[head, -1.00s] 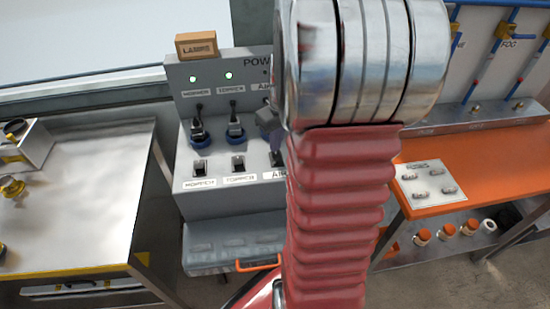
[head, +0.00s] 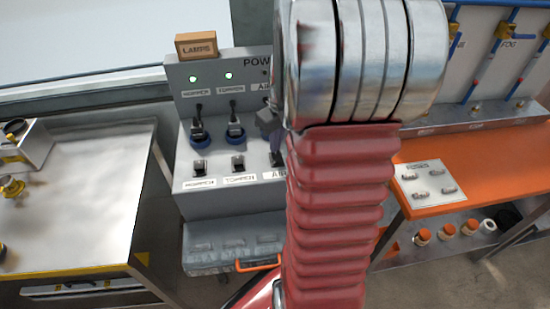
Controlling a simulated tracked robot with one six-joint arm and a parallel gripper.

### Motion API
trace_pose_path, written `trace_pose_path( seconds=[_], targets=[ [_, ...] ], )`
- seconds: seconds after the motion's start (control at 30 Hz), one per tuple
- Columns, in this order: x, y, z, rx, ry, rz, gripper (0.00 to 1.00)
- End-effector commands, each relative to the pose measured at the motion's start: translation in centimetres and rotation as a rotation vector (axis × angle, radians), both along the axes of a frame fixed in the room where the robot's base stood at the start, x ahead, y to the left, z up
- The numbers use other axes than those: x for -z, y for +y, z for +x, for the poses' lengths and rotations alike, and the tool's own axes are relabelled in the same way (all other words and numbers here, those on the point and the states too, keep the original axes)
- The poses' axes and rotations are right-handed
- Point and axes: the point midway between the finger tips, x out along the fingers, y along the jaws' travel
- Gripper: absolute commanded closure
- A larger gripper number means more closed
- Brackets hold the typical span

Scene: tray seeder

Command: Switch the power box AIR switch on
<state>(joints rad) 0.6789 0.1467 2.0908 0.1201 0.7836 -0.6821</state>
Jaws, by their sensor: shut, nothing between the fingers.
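The grey power box (head: 225,75) stands in the middle of the head view, left of my red arm. Its AIR switch (head: 277,161) is a dark rocker on the lower sloped face, above the AIR label. My arm partly covers it, so its position is hard to read. The AIR lamp (head: 265,72) looks dark. My gripper (head: 276,143) shows only in part beside the arm, as a grey-purple shape just above the AIR switch. It is shut and empty. I cannot tell whether its tip touches the switch.
A metal table (head: 90,200) stands left. A LAMPS block (head: 196,46) sits on top.

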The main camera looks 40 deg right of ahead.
Motion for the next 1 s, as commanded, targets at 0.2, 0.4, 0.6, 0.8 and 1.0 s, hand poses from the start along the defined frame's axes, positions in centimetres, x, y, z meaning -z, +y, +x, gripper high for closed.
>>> trace_pose_path(
  seconds=[0.2, 0.4, 0.6, 0.8, 1.0],
  targets=[
    [0.3, 0.0, 0.0, 0.000, 0.000, 0.001, 1.00],
    [0.5, 0.0, 0.0, 0.000, 0.001, 0.001, 1.00],
    [0.7, 0.0, 0.0, 0.000, 0.001, 0.001, 1.00],
    [0.9, 0.0, 0.0, 0.000, 0.001, 0.001, 1.00],
    [1.2, 0.1, 0.0, -0.001, 0.002, 0.002, 1.00]
  ],
)
